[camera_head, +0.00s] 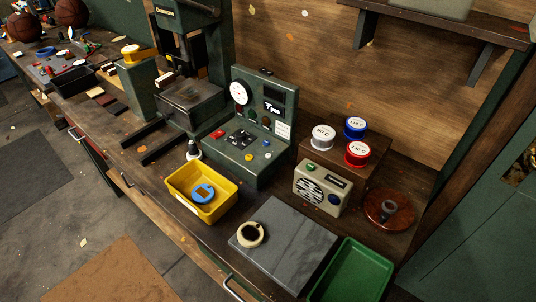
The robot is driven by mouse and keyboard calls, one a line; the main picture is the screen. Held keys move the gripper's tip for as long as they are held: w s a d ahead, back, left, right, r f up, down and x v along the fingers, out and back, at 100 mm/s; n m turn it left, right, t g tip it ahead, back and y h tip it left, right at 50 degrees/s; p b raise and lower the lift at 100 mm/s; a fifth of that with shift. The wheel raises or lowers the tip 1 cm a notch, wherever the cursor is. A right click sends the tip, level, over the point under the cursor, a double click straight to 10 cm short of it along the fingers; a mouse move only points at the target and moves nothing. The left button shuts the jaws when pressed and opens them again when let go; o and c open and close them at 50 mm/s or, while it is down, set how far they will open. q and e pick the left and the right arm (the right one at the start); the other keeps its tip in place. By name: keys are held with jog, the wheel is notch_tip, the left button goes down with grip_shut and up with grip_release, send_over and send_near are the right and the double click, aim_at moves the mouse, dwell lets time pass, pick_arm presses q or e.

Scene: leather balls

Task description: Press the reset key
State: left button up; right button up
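A green control console (258,128) stands on the workbench near the middle of the head view. Its upright back carries a round white dial (239,92), a small dark display (273,107) and a pale label (283,129). Its sloped front carries a red control (218,134), a dark panel with small light marks (242,138), a yellow button (249,157) and a blue button (266,142). I cannot read which of these is the reset key. Neither of my grippers shows in this view.
A yellow bin (222,212) with a blue item inside stands in front of the console. A beige radio-like box (322,188), a grey slab (300,245) and a green tray (350,270) are to the right. A press (190,95) stands left of the console.

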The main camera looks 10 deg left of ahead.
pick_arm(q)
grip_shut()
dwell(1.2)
